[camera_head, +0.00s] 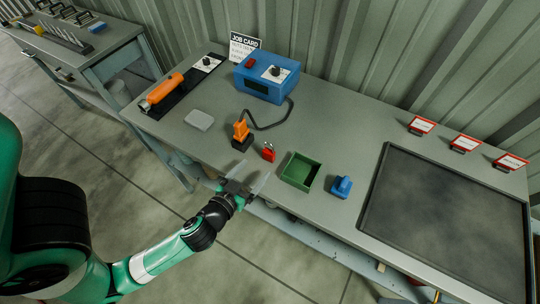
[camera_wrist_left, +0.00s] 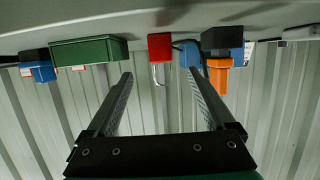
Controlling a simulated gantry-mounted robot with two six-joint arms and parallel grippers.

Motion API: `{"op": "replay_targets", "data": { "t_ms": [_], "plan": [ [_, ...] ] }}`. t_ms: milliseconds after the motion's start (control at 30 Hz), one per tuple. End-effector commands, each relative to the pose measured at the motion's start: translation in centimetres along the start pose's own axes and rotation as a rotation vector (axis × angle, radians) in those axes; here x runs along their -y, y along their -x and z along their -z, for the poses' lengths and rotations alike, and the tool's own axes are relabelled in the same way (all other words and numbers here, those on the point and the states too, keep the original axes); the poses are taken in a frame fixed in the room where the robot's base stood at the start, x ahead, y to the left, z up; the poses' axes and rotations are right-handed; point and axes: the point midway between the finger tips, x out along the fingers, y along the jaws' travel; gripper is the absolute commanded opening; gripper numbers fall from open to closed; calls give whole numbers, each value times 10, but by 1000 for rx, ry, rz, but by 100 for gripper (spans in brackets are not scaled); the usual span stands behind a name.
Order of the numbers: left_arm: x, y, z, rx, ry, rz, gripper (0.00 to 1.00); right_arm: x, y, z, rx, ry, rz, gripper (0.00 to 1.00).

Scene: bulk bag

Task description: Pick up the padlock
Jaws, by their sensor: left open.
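The red padlock (camera_head: 268,153) stands on the grey workbench near its front edge, between the orange connector (camera_head: 241,132) and the green tray (camera_head: 288,169). My left gripper (camera_head: 254,175) is open and empty in front of the padlock, at the bench's front edge. In the left wrist view the scene is upside down. There the padlock (camera_wrist_left: 160,47) and its metal shackle show beyond and between the two spread fingers (camera_wrist_left: 162,82), apart from them. My right gripper is not in view.
A blue block (camera_head: 341,187) stands right of the green tray. A blue box (camera_head: 266,75) with a dark cable is behind the padlock. A grey lid-like piece (camera_head: 199,120) lies to the left. A large dark panel (camera_head: 450,215) covers the bench's right side.

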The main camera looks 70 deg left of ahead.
Motion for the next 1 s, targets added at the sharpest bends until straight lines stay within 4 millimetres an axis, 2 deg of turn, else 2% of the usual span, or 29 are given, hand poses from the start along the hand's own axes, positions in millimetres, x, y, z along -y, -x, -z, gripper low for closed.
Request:
{"op": "replay_targets", "data": {
  "t_ms": [200,467,700,800,1000],
  "plan": [
    [1,-42,2,-3,2,4,88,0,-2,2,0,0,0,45],
    [1,-55,1,-2,1,2,88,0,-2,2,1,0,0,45],
    [3,-94,0,-4,2,2,88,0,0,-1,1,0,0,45],
    [3,-102,1,-3,0,1,88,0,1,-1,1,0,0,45],
    [3,-103,1,-2,0,0,88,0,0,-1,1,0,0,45]
  ]
}}
